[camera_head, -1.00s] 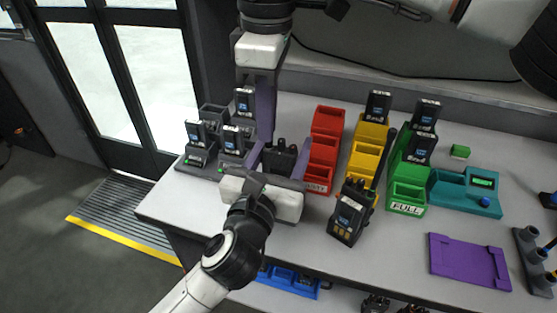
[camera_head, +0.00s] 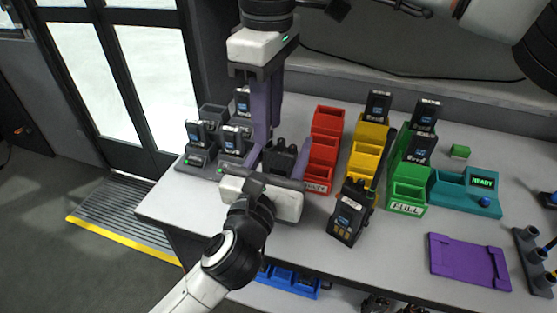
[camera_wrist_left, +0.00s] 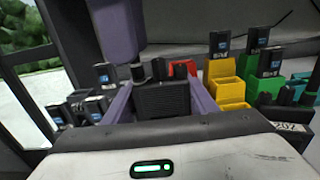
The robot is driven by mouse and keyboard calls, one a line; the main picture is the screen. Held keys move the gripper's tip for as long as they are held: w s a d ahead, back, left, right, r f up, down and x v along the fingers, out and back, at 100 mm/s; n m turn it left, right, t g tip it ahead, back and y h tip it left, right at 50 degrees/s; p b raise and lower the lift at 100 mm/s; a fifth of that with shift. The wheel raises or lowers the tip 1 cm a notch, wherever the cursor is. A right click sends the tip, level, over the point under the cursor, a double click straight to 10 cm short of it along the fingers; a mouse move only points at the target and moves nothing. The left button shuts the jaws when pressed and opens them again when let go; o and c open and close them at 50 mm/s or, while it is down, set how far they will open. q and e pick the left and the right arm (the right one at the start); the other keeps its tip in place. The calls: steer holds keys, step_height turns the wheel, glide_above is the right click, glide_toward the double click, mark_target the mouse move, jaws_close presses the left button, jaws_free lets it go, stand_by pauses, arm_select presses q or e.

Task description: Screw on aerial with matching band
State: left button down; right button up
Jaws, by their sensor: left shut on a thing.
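My left gripper (camera_head: 278,163) is shut on a dark two-way radio (camera_head: 279,158) and holds it upright near the table's front left edge. In the left wrist view the radio (camera_wrist_left: 162,98) sits between the purple fingers, with knobs on top. My right gripper (camera_head: 266,140) points down from above, its fingers close together just over the radio's top. A second radio (camera_head: 350,212) with a black aerial (camera_head: 384,160) stands on the table to the right. Thin parts with blue and orange bands (camera_head: 551,275) stand in a dark rack at the far right.
Red (camera_head: 323,160), yellow (camera_head: 365,160) and green bins (camera_head: 408,192) stand behind the radios. Grey chargers (camera_head: 196,158) with battery packs stand at left. A teal charger (camera_head: 470,200) reads READY. A purple tray (camera_head: 468,260) lies at front right.

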step_height(320, 180, up, 4)
steer(key=shift+r, duration=0.1)
steer(key=shift+o, duration=0.3)
